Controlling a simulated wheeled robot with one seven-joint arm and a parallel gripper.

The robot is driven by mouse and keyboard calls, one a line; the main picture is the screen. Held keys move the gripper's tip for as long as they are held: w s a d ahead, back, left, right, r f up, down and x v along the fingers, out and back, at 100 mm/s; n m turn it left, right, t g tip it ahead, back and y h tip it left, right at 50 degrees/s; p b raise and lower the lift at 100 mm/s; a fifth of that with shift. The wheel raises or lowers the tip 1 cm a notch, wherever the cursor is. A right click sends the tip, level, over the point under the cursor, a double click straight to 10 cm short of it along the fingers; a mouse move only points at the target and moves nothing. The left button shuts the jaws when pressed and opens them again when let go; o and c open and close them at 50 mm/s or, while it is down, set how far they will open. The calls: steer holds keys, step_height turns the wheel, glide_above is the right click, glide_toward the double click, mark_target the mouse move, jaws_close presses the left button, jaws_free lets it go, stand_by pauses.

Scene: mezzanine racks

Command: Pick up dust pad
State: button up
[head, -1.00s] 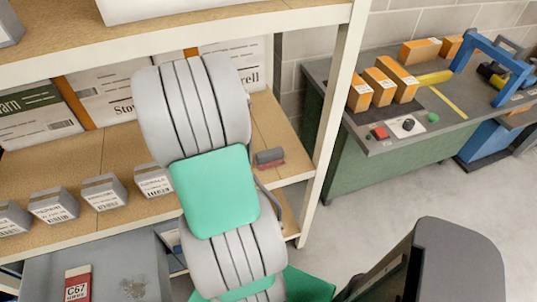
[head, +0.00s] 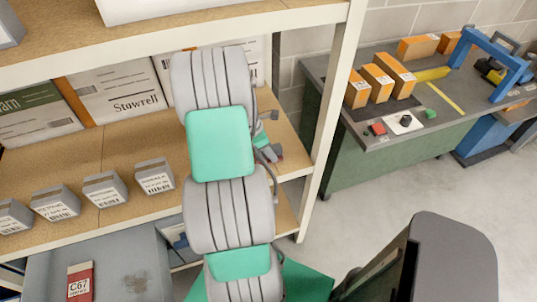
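What looks like the dust pad, a small grey block with a reddish underside (head: 278,158), lies on the middle wooden shelf near its right end in the head view. My gripper (head: 270,154) is at the pad, in front of it and covering much of it. My grey and green arm links stand in front of the shelf beside it. The fingers are small and partly hidden, so I cannot tell whether they touch the pad or how far apart they are.
Small grey labelled boxes (head: 104,189) stand along the shelf's left part, with white cartons (head: 115,91) behind. The white rack post (head: 331,125) is close on the right. Below left is a grey surface with a dark smudge (head: 134,285). A workbench (head: 385,150) stands farther right.

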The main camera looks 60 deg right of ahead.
steer(key=shift+f, duration=0.1)
steer(key=shift+c, duration=0.5)
jaws_close()
